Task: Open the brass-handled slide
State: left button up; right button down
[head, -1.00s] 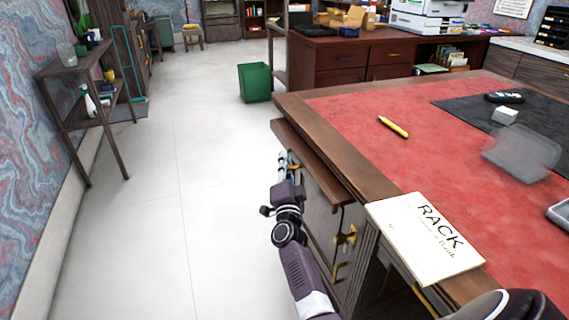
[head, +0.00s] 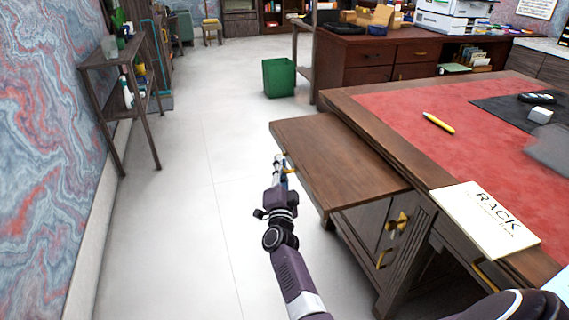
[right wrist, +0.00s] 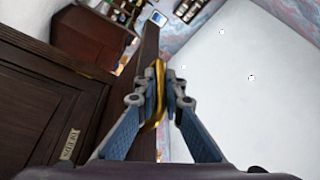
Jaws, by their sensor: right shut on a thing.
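The slide (head: 335,158) is a flat dark wooden board sticking well out from the desk's left side, below the desk top. Its brass handle (right wrist: 159,92) is on the outer edge and runs between the two blue fingers of my right gripper (right wrist: 168,88). My right gripper (head: 279,165) is shut on this handle at the slide's outer edge in the head view, where its fingers mostly hide the handle. My left gripper is not in view.
The desk (head: 395,130) has a red leather top with a yellow marker (head: 438,123) and a white book (head: 485,220). Below the slide is a cabinet door with brass fittings (head: 398,224). Pale floor (head: 190,220) lies clear to the left, with a shelf (head: 118,75) and a green bin (head: 279,78) beyond.

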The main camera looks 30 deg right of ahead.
jog(key=shift+f, duration=0.1)
jog(key=c, duration=2.3)
grip_release()
